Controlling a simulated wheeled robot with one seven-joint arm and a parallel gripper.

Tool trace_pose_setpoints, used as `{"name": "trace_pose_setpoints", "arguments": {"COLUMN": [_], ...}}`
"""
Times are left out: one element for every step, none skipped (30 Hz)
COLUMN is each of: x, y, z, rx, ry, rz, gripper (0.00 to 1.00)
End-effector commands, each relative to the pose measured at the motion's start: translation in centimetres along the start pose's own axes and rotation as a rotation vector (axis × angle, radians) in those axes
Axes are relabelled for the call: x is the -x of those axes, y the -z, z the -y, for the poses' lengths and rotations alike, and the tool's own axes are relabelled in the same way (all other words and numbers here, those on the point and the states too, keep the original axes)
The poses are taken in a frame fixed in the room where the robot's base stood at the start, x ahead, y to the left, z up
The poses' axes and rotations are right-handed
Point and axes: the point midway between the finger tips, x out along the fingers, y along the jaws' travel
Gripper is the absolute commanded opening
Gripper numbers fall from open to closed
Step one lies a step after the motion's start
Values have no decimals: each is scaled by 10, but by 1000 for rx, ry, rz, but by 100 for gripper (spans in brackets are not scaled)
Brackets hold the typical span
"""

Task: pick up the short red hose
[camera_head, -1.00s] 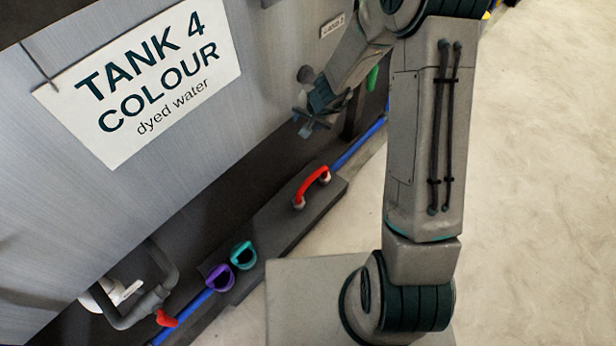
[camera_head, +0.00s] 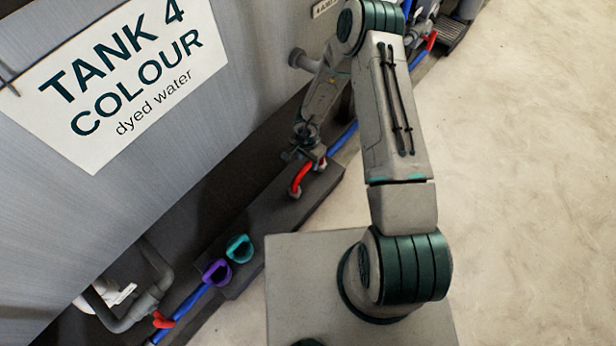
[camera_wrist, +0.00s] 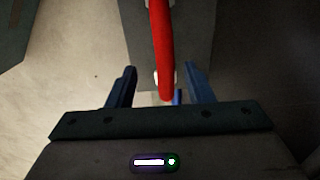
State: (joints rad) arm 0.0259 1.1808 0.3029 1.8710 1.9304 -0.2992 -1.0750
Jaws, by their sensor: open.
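The short red hose (camera_head: 299,178) arches above a dark grey ledge at the foot of the tank, and its far end is partly hidden by my gripper in the head view. My gripper (camera_head: 308,157) is right above the hose, pointing down. In the wrist view the red hose (camera_wrist: 162,50) runs down between the two dark fingers of my gripper (camera_wrist: 158,80), with space on both sides. The fingers are open. Light fittings show near the hose's ends.
A purple cup-shaped thing (camera_head: 216,272) and a teal one (camera_head: 239,248) stand farther along the ledge (camera_head: 265,222). A blue pipe (camera_head: 192,299) runs past the ledge. The tank wall (camera_head: 215,120) rises close on the left. Open floor (camera_head: 520,180) lies on the right.

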Motion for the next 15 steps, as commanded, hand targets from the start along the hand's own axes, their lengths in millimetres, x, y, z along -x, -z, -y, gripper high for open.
{"name": "trace_pose_setpoints", "arguments": {"x": [-12, -16, -20, -21, -23, -24, -25, -27, -30, -34, -38, -44, -48, -53, -58], "y": [0, 0, 1, 1, 1, 2, 2, 2, 3, 3, 4, 5, 6, 7, 8], "z": [0, 0, 0, 0, 0, 0, 0, 0, 0, 0, 1, 2, 3, 3, 4], "rx": [1, 1, 0, 0, -1, -1, -2, -2, -3, -4, -4, -3, -5, -3, -5], "ry": [-1, -1, 0, 1, 1, 1, 1, 1, 1, 0, 0, 1, 1, 0, 0], "rz": [-1, -1, -1, -1, -1, -1, -1, -1, -1, -1, -1, -2, -1, -1, -1], "gripper": [47, 47, 47, 47, 47, 47, 47, 47, 47, 47, 47, 47, 47, 47, 47]}}
